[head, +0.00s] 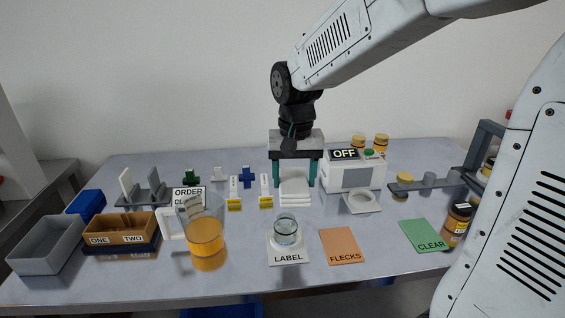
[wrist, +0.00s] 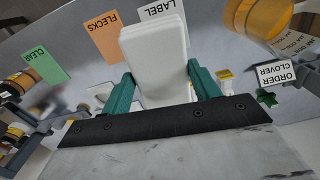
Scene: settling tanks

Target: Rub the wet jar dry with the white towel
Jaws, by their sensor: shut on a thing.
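The white towel (head: 295,199), a folded pad, is between the teal fingers of my gripper (head: 294,176), behind the jar. In the wrist view the towel (wrist: 155,62) fills the space between the fingers (wrist: 160,85), which are shut on it. I cannot tell whether its underside touches the table. The small clear glass jar (head: 286,236) stands upright on the white LABEL mat (head: 289,258), apart from the towel. Wetness on its glass is too small to make out. In the wrist view the LABEL mat (wrist: 160,12) shows partly and the jar is hidden behind the towel.
A large glass of amber liquid (head: 206,238) stands left of the jar. The orange FLECKS mat (head: 341,246) and green CLEAR mat (head: 424,235) lie right, with a dark-lidded amber jar (head: 457,222) beyond. A white OFF machine (head: 352,176) stands right of my gripper.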

